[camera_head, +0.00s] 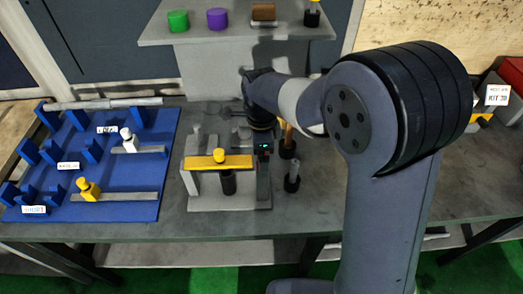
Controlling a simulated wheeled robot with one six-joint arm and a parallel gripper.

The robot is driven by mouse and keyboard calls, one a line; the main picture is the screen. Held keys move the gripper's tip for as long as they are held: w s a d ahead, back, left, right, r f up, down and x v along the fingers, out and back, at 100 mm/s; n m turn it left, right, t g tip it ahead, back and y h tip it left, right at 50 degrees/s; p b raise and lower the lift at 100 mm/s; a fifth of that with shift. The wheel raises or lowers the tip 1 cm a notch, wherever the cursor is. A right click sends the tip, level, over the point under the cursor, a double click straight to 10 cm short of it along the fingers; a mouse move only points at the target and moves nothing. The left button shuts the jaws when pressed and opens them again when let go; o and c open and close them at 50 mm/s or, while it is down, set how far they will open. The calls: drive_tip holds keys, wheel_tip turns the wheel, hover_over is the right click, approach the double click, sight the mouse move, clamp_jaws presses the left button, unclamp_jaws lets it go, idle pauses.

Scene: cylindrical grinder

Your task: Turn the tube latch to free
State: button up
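A blue board (118,190) lies at the left of the bench with rows of blue brackets and small white labels, too blurred to read surely. A long grey tube (103,103) rests across the back row of brackets. A latch with a white knob (129,137) and a flat grey bar stands in front of the tube. A second latch with a yellow knob (88,188) and a grey bar is nearer the front. My gripper (236,112) is at the back of the bench, right of the board and apart from both latches. Its fingers are mostly hidden or too small to read.
A grey fixture (206,202) with a yellow bar (218,163) stands between the board and my arm. Dark posts (292,178) stand right of it. A shelf (237,34) behind holds coloured cylinders. A labelled kit box (497,95) is at the far right.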

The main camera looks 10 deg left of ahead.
wheel_tip(320, 180, up, 11)
drive_tip(key=shift+f+b, duration=0.1)
drive_tip(key=shift+b, duration=0.45)
wheel_tip(320, 180, down, 11)
drive_tip(key=shift+p, duration=0.5)
idle(0.3)
idle(0.3)
